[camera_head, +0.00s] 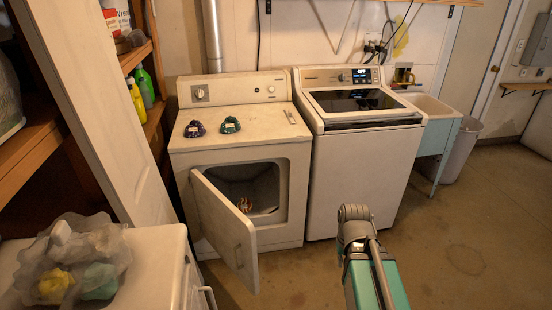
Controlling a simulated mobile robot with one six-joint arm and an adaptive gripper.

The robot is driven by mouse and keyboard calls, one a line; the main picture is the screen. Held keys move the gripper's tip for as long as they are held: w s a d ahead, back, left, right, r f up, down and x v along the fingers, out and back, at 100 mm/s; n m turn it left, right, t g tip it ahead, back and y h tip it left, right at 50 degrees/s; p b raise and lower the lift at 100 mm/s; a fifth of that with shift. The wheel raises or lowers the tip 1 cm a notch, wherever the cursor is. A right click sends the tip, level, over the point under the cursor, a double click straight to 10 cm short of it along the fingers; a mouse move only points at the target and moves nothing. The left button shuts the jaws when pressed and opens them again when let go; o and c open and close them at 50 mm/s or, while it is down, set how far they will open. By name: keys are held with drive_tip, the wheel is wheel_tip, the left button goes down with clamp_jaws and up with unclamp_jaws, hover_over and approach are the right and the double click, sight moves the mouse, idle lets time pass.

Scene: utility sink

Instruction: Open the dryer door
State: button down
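The white dryer (205,155) stands against the back wall, left of the washer. Its door (220,225) is swung outward, standing open at an angle, with its hinge side at the left of the opening. A small handle or latch mark shows near the door's free edge. The dark drum opening (262,185) is in sight, with a small striped orange-and-white item (244,204) inside. Part of my arm, grey and teal, shows at the lower middle, in front of the washer and to the right of the door. My gripper cannot be made out in this view.
A white washer (352,180) adjoins the dryer, with a utility sink (432,107) to its right. A white cabinet with a bag (75,252) is at lower left. Floor at right is clear.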

drive_tip(key=w+a+f+y+b, duration=0.45)
drive_tip(key=w+f+b, duration=0.25)
drive_tip(key=f+b, duration=0.3)
drive_tip(key=w+a+f+y+b, duration=0.4)
drive_tip(key=w+a+f+b, duration=0.3)
drive_tip(key=b, duration=0.6)
drive_tip(key=w+a+f+y+b, duration=0.2)
drive_tip(key=w+f+y+b, duration=0.7)
drive_tip(key=b, duration=1.4)
drive_tip(key=w+f, duration=0.2)
drive_tip(key=w, duration=0.3)
drive_tip(key=shift+s+a+y, duration=0.1)
drive_tip(key=shift+y, duration=0.15)
drive_tip(key=s+a, duration=0.2)
drive_tip(key=a, duration=1)
drive_tip(key=shift+s+a, duration=0.25)
drive_tip(key=shift+a, duration=0.15)
